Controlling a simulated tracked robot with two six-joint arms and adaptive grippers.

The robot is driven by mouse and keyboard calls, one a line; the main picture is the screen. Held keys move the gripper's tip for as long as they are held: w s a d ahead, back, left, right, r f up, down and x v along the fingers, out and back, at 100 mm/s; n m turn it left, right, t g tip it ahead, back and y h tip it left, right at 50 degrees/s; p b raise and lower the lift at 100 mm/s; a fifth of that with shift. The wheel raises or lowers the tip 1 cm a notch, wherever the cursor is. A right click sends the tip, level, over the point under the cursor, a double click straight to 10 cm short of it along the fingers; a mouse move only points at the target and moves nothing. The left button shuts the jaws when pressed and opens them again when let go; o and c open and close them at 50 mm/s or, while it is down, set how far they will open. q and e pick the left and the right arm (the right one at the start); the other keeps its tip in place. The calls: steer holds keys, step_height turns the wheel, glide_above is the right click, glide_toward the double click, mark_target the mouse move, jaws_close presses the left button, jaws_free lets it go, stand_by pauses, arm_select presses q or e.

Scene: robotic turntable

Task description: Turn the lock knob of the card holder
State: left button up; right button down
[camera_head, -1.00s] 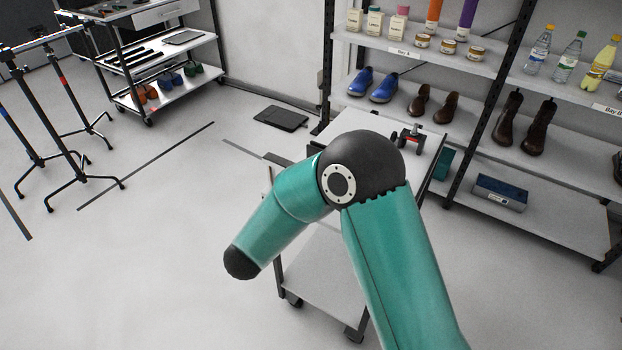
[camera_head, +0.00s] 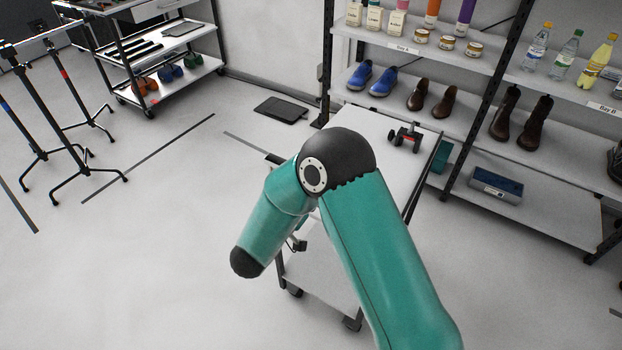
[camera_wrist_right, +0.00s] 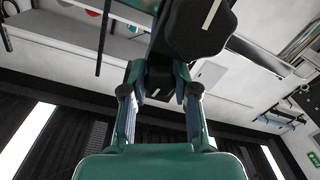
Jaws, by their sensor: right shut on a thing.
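In the right wrist view my right gripper (camera_wrist_right: 158,88) has its two fingers closed on a dark part with a short white line, which I take to be the lock knob (camera_wrist_right: 157,76). A larger black lobed piece (camera_wrist_right: 195,28) with a white stroke is just beyond it, at the top. Whether the two are one piece I cannot tell. In the head view my right arm's teal links hide the gripper and what it holds. I cannot make out the card holder as a whole. My left gripper is in neither view.
A white-topped cart (camera_head: 365,128) stands behind my arm, with a small black and red device (camera_head: 404,137) on it. A shelf rack (camera_head: 480,62) with shoes and bottles is behind. A tool trolley (camera_head: 165,55) and black stands (camera_head: 62,110) are at left, with open floor before them.

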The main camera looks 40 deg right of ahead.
stand_by(0.5)
steer(key=c, duration=0.8)
jaws_free()
steer(key=shift+c, duration=0.2)
steer(key=v, duration=1.2)
